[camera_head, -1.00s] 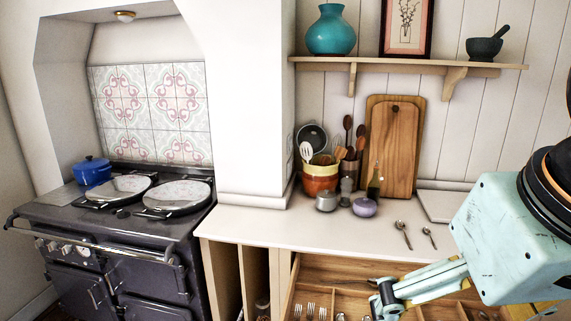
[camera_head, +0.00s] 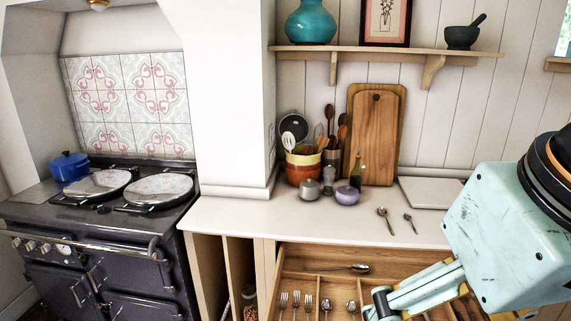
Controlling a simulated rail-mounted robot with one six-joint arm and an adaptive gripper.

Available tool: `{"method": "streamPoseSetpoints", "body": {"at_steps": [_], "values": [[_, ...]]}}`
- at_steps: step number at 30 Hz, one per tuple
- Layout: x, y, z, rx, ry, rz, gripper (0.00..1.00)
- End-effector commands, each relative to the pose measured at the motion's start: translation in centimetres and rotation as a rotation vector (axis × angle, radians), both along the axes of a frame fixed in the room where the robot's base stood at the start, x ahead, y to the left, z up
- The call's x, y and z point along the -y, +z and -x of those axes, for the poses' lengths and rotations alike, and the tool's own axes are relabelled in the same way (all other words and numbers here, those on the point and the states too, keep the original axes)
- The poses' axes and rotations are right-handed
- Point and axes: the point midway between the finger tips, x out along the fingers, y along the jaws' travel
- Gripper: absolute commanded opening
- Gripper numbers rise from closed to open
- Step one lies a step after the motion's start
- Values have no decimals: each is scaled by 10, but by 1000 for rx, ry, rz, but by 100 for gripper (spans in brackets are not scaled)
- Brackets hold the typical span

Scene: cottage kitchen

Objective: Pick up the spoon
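A large metal spoon (camera_head: 350,268) lies sideways in the rear compartment of the open wooden drawer (camera_head: 300,258), its bowl to the right. Smaller spoons (camera_head: 326,306) lie in the front compartments, beside several forks (camera_head: 296,299). My gripper (camera_head: 378,303) is over the right part of the drawer, in front of and to the right of the large spoon. It appears apart from that spoon. Its fingertips are too unclear to show their opening, and my arm hides the drawer's right side.
The white counter (camera_head: 300,230) is mostly clear at the front. A dark stove (camera_head: 90,230) stands at left.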

Motion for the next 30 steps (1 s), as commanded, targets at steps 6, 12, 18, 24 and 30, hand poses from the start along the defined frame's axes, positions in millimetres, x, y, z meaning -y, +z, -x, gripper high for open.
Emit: {"method": "streamPoseSetpoints", "body": {"at_steps": [6,12,18,24,30], "values": [[0,0,0,0,0,0,67],[0,0,0,0,0,0,49],[0,0,0,0,0,0,31],[0,0,0,0,0,0,13],[0,0,0,0,0,0,9]]}}
